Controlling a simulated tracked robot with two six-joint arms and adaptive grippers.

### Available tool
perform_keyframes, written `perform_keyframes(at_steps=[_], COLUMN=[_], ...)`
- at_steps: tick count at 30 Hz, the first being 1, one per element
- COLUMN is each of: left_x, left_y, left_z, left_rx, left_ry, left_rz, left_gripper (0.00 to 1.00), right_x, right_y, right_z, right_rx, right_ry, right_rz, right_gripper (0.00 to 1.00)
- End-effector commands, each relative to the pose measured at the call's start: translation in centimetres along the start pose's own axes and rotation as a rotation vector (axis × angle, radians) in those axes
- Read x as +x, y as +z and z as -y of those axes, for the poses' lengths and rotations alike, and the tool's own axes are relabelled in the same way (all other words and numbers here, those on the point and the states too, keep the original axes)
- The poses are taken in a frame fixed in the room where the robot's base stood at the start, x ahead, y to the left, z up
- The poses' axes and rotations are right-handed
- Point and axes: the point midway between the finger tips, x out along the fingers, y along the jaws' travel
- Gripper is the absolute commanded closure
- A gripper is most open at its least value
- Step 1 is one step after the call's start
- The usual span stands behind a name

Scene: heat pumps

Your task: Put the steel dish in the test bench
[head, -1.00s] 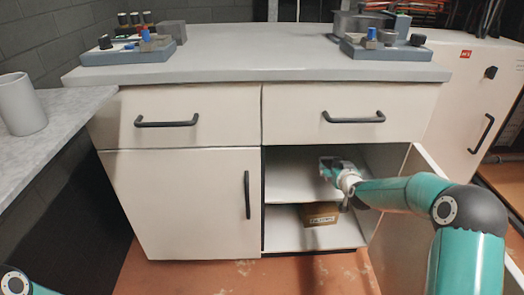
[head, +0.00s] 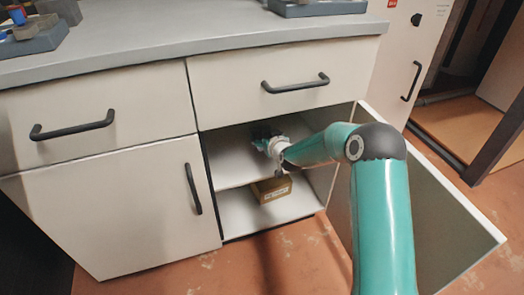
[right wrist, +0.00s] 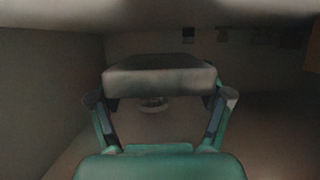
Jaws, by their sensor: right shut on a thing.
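My right gripper (head: 268,140) is inside the open right compartment of the cabinet, just over the upper shelf (head: 232,168). No other steel dish stands out in the head view. My left gripper is out of view. Which thing is the test bench cannot be told for certain.
A brown box (head: 272,189) sits on the compartment's bottom shelf. The open door (head: 440,215) stands out at the right. Equipment trays (head: 30,42) (head: 318,9) sit on the grey worktop (head: 180,48), whose middle is clear.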

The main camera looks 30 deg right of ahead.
Motion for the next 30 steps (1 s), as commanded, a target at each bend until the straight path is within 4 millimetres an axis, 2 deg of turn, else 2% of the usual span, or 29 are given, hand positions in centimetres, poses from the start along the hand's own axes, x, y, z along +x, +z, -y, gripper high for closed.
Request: perform_keyframes(at_steps=[11, 22, 23, 26, 30], left_x=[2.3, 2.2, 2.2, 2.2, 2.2], left_y=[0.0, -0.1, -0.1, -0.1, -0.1], left_z=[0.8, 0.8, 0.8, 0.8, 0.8], left_rx=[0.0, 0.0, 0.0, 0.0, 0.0], left_ry=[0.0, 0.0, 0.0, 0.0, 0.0], left_rz=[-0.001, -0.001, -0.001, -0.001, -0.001], left_gripper=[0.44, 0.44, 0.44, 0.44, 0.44], right_x=[1.9, 1.9, 1.9, 1.9, 1.9], right_y=[4.5, 4.7, 4.8, 4.8, 4.8], right_z=[-0.2, -0.2, -0.2, -0.2, -0.2], right_rx=[0.001, 0.001, 0.001, 0.001, 0.001], right_ry=[0.003, 0.003, 0.003, 0.003, 0.003], right_rz=[-0.002, -0.003, -0.001, -0.001, -0.001], right_gripper=[0.72, 0.72, 0.17, 0.01, 0.0])
